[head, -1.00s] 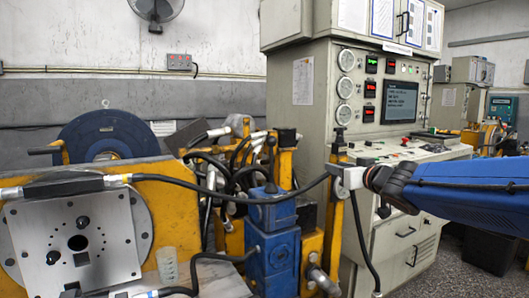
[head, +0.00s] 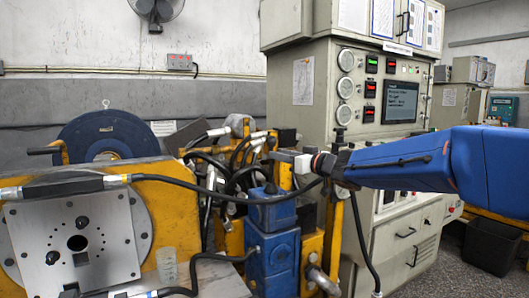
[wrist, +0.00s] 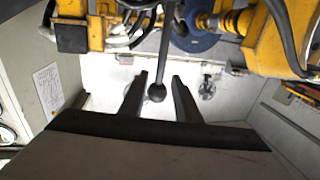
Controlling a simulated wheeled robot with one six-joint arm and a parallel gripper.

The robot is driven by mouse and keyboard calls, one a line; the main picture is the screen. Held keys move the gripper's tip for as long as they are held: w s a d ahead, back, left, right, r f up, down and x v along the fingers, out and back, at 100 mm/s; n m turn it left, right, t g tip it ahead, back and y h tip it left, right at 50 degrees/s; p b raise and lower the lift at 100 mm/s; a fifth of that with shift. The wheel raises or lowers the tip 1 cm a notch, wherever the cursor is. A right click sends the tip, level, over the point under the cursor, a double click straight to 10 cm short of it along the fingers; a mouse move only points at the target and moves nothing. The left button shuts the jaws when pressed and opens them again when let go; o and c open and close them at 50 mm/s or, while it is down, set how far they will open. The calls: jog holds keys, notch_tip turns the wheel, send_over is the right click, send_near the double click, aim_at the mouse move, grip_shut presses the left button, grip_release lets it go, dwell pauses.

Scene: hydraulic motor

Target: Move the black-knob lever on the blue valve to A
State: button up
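The blue valve (head: 272,262) stands in the middle of the head view. Its thin lever rises from the top and ends in a black knob (head: 271,141). In the wrist view the knob (wrist: 156,92) shows between my two dark fingers, apart from both, with the rod running up the picture. My gripper (wrist: 158,82) is open. In the head view my gripper (head: 300,163) comes in from the right, just right of the lever. How deep the knob sits between the fingers is hard to tell. No A mark is readable.
A yellow post with a black knob (head: 340,133) stands close to my gripper. The grey control cabinet (head: 318,75) is behind it. Yellow machinery (head: 165,200) with a metal plate fills the left.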

jog(key=x, duration=0.9)
grip_shut()
